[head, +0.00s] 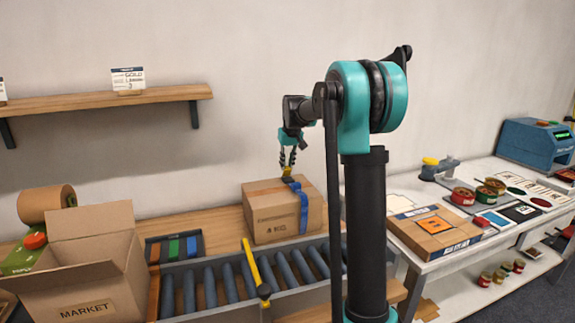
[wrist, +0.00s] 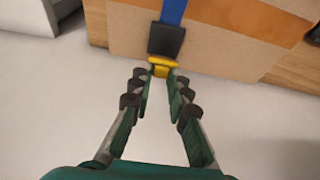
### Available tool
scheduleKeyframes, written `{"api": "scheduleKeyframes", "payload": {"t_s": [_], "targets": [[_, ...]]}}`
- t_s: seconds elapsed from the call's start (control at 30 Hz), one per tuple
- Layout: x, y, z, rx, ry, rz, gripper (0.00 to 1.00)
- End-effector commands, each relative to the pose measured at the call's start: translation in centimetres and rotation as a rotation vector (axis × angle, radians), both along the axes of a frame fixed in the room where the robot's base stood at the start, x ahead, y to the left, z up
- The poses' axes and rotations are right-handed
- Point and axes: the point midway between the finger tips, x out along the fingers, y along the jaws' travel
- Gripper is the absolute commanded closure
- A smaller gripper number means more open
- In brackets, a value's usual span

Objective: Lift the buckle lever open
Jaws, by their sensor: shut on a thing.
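A brown cardboard box (head: 268,226) sits behind the roller conveyor, with a blue strap (head: 304,212) around it. In the wrist view the strap (wrist: 173,10) meets a dark buckle (wrist: 166,39) with a yellow lever (wrist: 162,61) at its near end. My gripper (head: 287,174) reaches down to the top of the box. In the wrist view its fingertips (wrist: 162,72) are closed in on both sides of the yellow lever and hold it. The lever's exact angle is hard to tell. In the head view the fingers partly hide the buckle.
The roller conveyor (head: 205,293) with a yellow bar (head: 257,268) across it lies in front. An open carton (head: 90,255) stands at the left, beside a tray of coloured packs (head: 174,247). A white table (head: 405,246) with a flat box and tins is at the right.

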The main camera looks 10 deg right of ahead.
Motion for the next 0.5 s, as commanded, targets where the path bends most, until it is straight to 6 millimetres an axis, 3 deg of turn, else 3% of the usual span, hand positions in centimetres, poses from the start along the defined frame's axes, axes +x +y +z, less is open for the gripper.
{"api": "scheduleKeyframes", "payload": {"t_s": [0.4, 0.43, 0.5], "targets": [[0.3, 0.08, 0.09, -0.009, 0.044, -0.001, 1.0], [0.29, 0.08, 0.08, -0.009, 0.044, -0.001, 0.82], [0.29, 0.08, 0.08, -0.009, 0.043, -0.001, 0.73]]}}
